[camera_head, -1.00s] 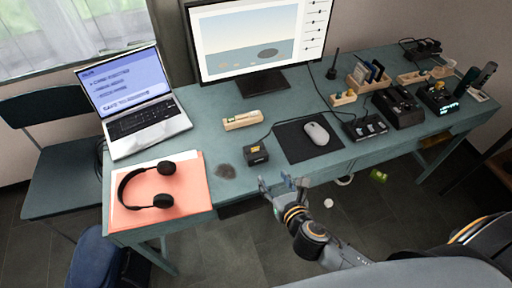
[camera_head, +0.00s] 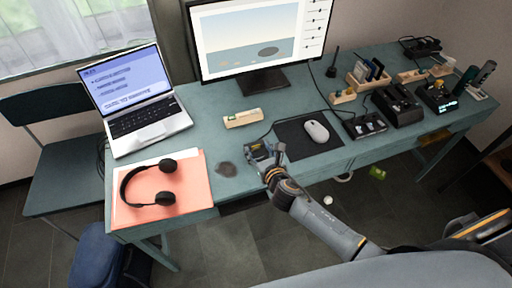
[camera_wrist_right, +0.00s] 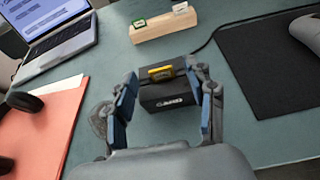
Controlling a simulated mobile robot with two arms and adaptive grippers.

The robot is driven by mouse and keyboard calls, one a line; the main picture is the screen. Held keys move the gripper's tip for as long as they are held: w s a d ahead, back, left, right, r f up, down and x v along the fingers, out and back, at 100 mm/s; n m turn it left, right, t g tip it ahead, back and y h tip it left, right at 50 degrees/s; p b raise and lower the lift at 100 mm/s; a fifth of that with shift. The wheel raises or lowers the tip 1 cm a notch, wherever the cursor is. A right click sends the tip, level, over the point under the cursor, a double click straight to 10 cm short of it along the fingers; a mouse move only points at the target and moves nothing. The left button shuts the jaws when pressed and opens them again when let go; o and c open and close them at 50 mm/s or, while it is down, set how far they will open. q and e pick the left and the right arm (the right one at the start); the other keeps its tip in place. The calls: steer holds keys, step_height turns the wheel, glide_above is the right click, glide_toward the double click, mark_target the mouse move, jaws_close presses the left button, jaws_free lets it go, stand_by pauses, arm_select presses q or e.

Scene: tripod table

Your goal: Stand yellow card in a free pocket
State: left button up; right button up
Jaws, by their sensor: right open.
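The yellow card (camera_wrist_right: 160,73) shows as a small yellow piece at the top of a black box (camera_wrist_right: 169,96) on the table. My right gripper (camera_wrist_right: 165,84) is open, with one finger on each side of the box; whether they touch it I cannot tell. In the head view the right gripper (camera_head: 263,152) covers most of the box. The holder also shows in the head view (camera_head: 243,119). My left gripper is not in view.
A black mat (camera_head: 300,146) with a mouse (camera_head: 316,131) lies right of the box. Headphones (camera_head: 165,198) on a salmon folder (camera_head: 201,178) and a laptop (camera_head: 142,117) are at left. Other wooden holders (camera_head: 343,97) and black devices (camera_head: 396,106) crowd the right.

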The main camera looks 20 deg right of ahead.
steer(key=shift+w+f, duration=0.2)
steer(key=shift+w, duration=0.3)
steer(key=shift+s, duration=0.1)
steer(key=c, duration=0.8)
steer(key=shift+r, duration=0.1)
